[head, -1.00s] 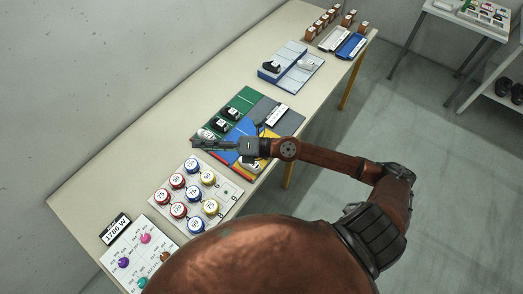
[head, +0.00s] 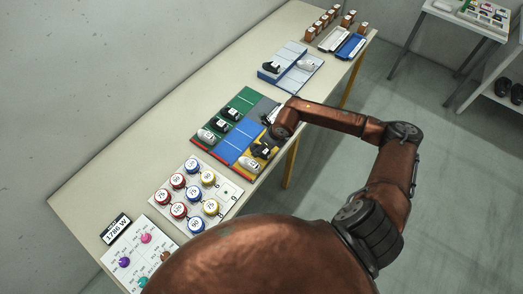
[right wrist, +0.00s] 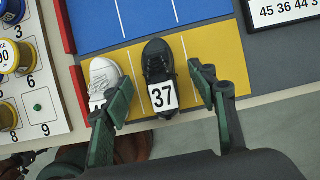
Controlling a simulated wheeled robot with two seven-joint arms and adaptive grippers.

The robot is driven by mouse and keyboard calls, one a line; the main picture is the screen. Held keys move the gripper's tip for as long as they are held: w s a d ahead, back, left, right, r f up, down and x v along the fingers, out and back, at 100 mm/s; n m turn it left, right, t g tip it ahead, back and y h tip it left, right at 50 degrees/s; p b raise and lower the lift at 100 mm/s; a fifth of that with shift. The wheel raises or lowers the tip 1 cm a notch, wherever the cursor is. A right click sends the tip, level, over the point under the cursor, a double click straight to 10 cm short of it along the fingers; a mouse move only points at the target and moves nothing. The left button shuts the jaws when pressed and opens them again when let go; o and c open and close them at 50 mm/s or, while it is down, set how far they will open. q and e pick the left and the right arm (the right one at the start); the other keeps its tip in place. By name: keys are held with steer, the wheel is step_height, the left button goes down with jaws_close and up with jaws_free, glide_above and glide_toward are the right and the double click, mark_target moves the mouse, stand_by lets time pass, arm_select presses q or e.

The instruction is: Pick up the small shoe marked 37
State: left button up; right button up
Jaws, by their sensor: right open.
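The black shoe marked 37 (right wrist: 157,66) stands on the yellow lane of the mat, with its white 37 tag (right wrist: 165,103) facing the wrist camera. It also shows in the head view (head: 264,150). My right gripper (right wrist: 160,80) is open, one finger on each side of this shoe in the picture; contact cannot be told. Its left finger partly overlaps a white shoe (right wrist: 103,75) beside the black one. In the head view the right arm's wrist is over the mat's right edge and the fingers are not clearly visible. My left gripper is not in view.
A number sign (right wrist: 282,10) lies on the grey part. A board of numbered round pieces (head: 238,190) is close by. The table's front edge runs near the yellow lane.

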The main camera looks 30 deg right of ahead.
steer(key=shift+x, duration=1.2)
steer(key=shift+c, duration=0.5)
steer(key=c, duration=1.2)
